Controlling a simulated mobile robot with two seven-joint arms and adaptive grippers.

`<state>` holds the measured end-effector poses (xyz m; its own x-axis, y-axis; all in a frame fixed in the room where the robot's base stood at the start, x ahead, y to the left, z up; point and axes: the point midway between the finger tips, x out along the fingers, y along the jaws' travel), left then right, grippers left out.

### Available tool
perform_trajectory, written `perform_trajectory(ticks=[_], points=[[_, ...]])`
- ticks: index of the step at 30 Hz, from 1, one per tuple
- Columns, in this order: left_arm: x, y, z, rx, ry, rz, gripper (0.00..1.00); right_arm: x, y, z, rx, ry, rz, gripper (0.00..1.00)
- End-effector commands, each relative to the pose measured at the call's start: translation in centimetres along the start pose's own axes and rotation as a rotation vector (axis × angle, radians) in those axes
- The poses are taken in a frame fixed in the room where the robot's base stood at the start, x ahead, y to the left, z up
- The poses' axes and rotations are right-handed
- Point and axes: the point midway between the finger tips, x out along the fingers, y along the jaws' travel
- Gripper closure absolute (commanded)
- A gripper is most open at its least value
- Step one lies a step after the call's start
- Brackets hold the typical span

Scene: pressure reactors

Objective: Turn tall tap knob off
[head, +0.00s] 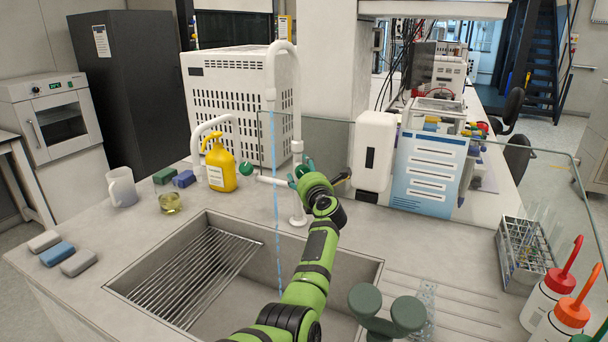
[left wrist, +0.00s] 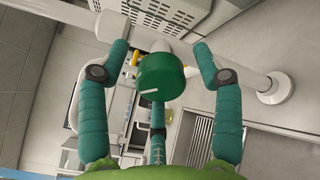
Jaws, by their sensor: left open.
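The tall tap (head: 297,120) is a white gooseneck standing behind the sink. A thin blue stream of water (head: 275,200) falls from its spout into the sink (head: 190,275). A dark green round knob with a white mark (left wrist: 161,80) lies between the spread fingers of my left gripper (left wrist: 160,60) in the left wrist view, with visible gaps to both fingers. In the head view my left gripper (head: 301,173) is at the tall tap's column, open, and hides part of the tap. Another green knob (head: 246,169) shows left of the column. My right gripper is not in view.
A yellow bottle (head: 219,165), mug (head: 122,187) and small beaker (head: 170,203) stand left of the tap. A soap dispenser (head: 373,150) and blue-white box (head: 428,172) stand right. A clear screen passes near the tap.

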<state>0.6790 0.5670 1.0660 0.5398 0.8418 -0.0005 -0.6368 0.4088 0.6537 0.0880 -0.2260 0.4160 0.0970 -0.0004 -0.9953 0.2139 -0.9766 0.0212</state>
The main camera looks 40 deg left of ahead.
Motion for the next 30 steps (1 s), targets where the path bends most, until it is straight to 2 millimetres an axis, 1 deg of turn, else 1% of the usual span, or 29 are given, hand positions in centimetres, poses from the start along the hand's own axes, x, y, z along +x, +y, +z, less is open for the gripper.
perform_trajectory(ticks=[2, 8, 9, 11, 12, 22, 26, 30], points=[[0.1, 0.0, 0.0, 0.0, 0.0, 0.001, 0.34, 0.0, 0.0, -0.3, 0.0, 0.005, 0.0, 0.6], [0.1, 0.0, 0.0, 0.0, 0.0, 0.001, 0.34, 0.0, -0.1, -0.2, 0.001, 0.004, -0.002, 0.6], [0.1, 0.0, 0.0, 0.0, 0.0, 0.001, 0.5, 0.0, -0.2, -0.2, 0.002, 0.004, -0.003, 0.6], [0.1, 0.0, 0.0, 0.0, 0.0, 0.0, 0.74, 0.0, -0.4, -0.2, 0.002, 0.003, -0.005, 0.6], [0.1, 0.0, 0.0, 0.0, -0.001, 0.0, 0.9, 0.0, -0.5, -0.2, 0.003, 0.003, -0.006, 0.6], [0.1, 0.1, 0.2, 0.016, -0.004, 0.0, 0.91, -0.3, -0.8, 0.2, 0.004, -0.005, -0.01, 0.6], [0.1, 0.2, 0.4, 0.057, -0.004, -0.001, 0.91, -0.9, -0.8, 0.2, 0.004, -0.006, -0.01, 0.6], [0.1, 0.2, 0.6, 0.138, -0.006, -0.001, 0.91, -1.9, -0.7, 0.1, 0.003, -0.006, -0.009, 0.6]])
